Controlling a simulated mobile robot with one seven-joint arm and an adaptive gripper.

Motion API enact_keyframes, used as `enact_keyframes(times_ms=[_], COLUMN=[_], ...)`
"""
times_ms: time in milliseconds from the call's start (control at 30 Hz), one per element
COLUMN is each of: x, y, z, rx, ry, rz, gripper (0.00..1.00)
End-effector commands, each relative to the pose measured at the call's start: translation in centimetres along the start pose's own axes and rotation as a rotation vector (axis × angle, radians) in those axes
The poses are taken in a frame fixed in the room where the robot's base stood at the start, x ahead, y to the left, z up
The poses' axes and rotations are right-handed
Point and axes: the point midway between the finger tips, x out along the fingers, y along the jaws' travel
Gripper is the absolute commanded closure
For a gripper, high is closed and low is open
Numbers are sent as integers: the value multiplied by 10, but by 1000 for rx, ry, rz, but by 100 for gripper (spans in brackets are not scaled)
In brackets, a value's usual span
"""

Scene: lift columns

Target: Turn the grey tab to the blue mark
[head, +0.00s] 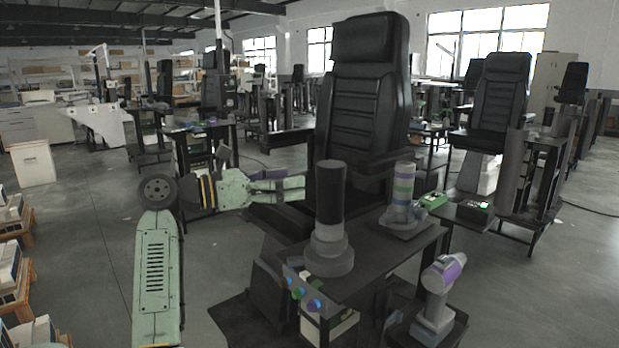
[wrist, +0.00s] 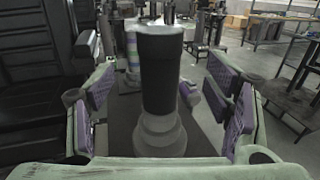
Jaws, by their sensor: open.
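A column with a black upper cylinder (head: 331,190) and a stepped grey base (head: 328,252) stands upright on a dark table. It also shows in the wrist view, black cylinder (wrist: 161,75) above grey base (wrist: 160,132). My gripper (head: 303,188) is open, left of the column's black part and level with it. In the wrist view my gripper (wrist: 165,95) has its purple-padded fingers spread left and right, with the column framed between them; I see no contact. A panel on the table's front edge carries blue knobs (head: 315,304) and a green one. I cannot make out a grey tab or a separate blue mark.
A striped grey, purple and green column (head: 403,188) stands behind to the right. A purple and grey device (head: 438,290) stands front right. A black chair (head: 364,90) is close behind the table. A green item (head: 432,200) lies farther right.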

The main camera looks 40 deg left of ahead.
Motion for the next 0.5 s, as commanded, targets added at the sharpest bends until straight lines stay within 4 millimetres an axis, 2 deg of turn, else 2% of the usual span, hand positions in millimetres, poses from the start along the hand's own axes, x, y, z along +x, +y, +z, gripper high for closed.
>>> enact_keyframes(times_ms=[33, 200, 500], x=[-8, -22, -24], y=[1, 0, 0], z=[0, 0, 0], rx=[-1, 0, 0], ry=[0, 0, 0], rz=[2, 0, -1], gripper=[28, 28, 28])
